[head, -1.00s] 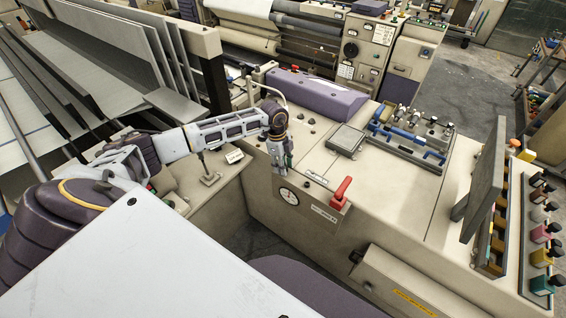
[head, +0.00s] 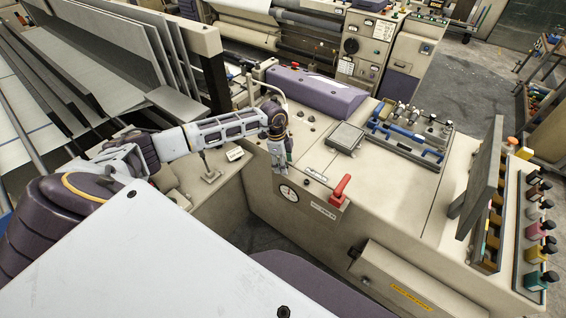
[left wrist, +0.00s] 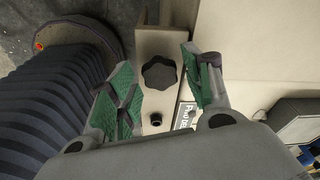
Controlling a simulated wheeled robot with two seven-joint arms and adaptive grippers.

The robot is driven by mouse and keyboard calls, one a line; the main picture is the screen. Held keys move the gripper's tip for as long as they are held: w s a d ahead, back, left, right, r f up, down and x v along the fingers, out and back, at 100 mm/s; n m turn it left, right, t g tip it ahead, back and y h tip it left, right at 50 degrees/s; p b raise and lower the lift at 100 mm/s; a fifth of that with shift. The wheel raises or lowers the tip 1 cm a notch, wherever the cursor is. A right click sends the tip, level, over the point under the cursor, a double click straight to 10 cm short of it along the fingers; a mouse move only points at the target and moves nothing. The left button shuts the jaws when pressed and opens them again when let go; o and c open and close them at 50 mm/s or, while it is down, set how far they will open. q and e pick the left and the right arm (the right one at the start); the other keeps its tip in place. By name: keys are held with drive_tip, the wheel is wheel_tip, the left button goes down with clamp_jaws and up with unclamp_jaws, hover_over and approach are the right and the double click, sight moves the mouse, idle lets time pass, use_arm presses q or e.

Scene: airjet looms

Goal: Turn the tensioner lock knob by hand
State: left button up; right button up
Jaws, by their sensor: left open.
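The black lobed knob (left wrist: 160,73) shows in the left wrist view on a narrow beige face, between and slightly beyond my fingers. I take it to be the tensioner lock knob. My left gripper (left wrist: 164,88) is open, with green-padded fingers on either side of the knob. I see no clear contact. My right gripper is not in view.
A red lever (head: 341,188) sits on the console just right of the gripper. A small black knob or stud (left wrist: 155,119) and a printed label (left wrist: 185,115) lie near the lobed knob. A blue tool tray (head: 410,135) and an upright grey panel (head: 480,178) stand further right.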

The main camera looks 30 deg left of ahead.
use_arm(q)
drive_tip(key=shift+r, duration=0.1)
drive_tip(key=shift+r+p, duration=0.75)
drive_tip(key=shift+r, duration=0.2)
